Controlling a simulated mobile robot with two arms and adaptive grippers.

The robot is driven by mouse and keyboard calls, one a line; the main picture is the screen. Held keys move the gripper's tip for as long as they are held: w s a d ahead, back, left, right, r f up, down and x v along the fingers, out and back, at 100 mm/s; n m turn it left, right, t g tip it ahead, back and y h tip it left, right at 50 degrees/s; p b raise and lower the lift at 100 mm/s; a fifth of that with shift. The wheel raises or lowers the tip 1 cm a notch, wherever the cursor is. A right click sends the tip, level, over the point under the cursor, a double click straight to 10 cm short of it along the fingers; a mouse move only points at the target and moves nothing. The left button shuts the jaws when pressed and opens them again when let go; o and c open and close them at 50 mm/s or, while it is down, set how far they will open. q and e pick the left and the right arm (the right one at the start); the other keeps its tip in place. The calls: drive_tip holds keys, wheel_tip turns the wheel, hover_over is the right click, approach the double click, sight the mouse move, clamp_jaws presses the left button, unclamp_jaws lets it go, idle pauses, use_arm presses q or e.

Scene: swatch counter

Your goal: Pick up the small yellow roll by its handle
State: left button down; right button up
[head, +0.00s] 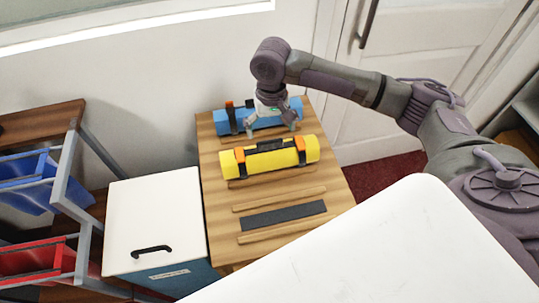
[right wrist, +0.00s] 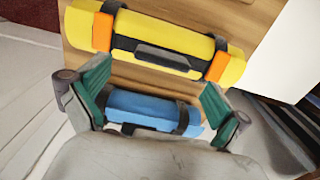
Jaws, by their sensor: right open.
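The yellow roll (head: 268,163) lies across the wooden counter, with orange and black straps and a dark handle (head: 270,145) along its top. It also shows in the right wrist view (right wrist: 160,32), beyond my fingertips, with its handle (right wrist: 160,57) on the near side. My right gripper (head: 270,125) is open and empty over the blue roll at the counter's back. In the right wrist view, its teal fingers (right wrist: 155,95) are spread wide, with the blue roll (right wrist: 145,106) showing between them. They are apart from the yellow roll. My left gripper is not in view.
The blue roll also shows in the head view (head: 228,121), partly hidden by my gripper. Wooden strips and an empty dark pad (head: 284,215) lie in front of the yellow roll. A white-lidded box (head: 155,215) stands left of the counter, with blue and red bins beyond.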

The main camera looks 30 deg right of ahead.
sight(270, 140)
wheel_tip(270, 140, down, 4)
drive_tip(key=shift+s+a+f+p, duration=0.1)
drive_tip(key=shift+a+f+p, duration=0.05)
drive_tip(key=shift+p, duration=0.3)
drive_tip(key=shift+f, duration=0.5)
drive_tip(key=shift+c, duration=1.2)
drive_tip(key=c, duration=1.3)
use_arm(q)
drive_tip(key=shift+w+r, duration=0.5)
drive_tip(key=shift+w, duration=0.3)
use_arm(e)
drive_tip(key=shift+c, duration=0.7)
drive_tip(key=shift+r, duration=0.15)
